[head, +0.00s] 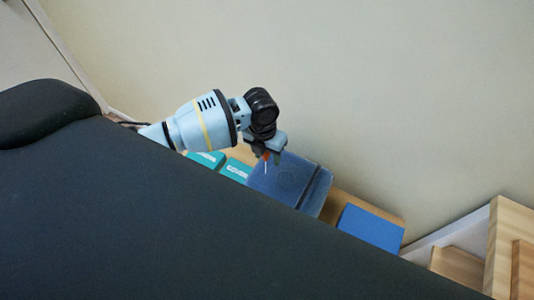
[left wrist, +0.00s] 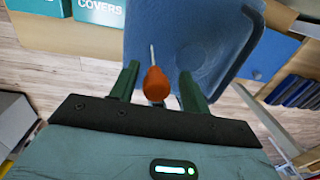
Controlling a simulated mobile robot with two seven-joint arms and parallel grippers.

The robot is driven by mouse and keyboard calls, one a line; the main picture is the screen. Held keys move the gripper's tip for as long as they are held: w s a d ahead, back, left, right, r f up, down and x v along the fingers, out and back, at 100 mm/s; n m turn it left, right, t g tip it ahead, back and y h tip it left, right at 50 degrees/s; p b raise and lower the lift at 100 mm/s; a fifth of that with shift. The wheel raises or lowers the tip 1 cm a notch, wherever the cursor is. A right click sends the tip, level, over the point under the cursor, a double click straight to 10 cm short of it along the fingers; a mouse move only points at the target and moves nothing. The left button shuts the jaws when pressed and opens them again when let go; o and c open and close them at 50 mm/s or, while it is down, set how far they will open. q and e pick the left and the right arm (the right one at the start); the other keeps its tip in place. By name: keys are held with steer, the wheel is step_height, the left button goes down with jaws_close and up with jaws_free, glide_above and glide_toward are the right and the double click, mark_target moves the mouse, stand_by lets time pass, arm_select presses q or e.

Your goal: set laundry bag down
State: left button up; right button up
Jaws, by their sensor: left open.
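My left gripper (head: 267,157) points down beyond the dark padded couch, over a blue, round-cornered thing (head: 288,181) that may be the laundry bag; I cannot tell for sure. The blue thing also shows in the left wrist view (left wrist: 200,35), beyond the fingertips. The left gripper is open in the left wrist view (left wrist: 158,74). An orange-handled tool with a thin metal shaft (left wrist: 154,84) shows between its fingers. I cannot tell whether it touches them or the blue thing. My right gripper is not in view.
The dark padded couch (head: 180,235) fills the near left. Teal boxes (head: 236,170), one marked "COVERS", and a blue panel (head: 371,229) are beside the blue thing. Wooden furniture (head: 510,245) stands at the right. A bare wall (head: 390,90) is behind.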

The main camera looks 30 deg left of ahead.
arm_select(q)
step_height(320, 180, up, 12)
steer(key=a, duration=0.1)
steer(key=shift+p, duration=0.4)
steer(key=shift+f, duration=0.15)
steer(key=s+d+f+n+t+h, duration=0.1)
steer(key=s+d+f+n, duration=0.2)
steer(key=f+n, duration=0.2)
steer(key=s+d+f+n+t+h, duration=0.1)
steer(key=s+d+f+n+h, duration=0.1)
steer(key=f+n, duration=0.3)
steer(key=s+d+f+n+t+h, duration=0.1)
steer(key=s+d+f+n, duration=0.4)
steer(key=shift+n+t, duration=0.3)
steer(key=shift+t, duration=0.1)
steer(key=s+a+f+n+t+y, duration=0.1)
steer(key=s+a+n, duration=0.3)
steer(key=s+n, duration=0.5)
steer(key=s+a+f+n+t+y, duration=0.2)
steer(key=s+a+f+n+t, duration=0.1)
steer(key=s+n, duration=0.7)
steer(key=shift+s+a+f+t, duration=0.3)
steer(key=shift+s+a, duration=0.15)
steer(key=shift+a, duration=0.1)
steer(key=shift+c, duration=0.5)
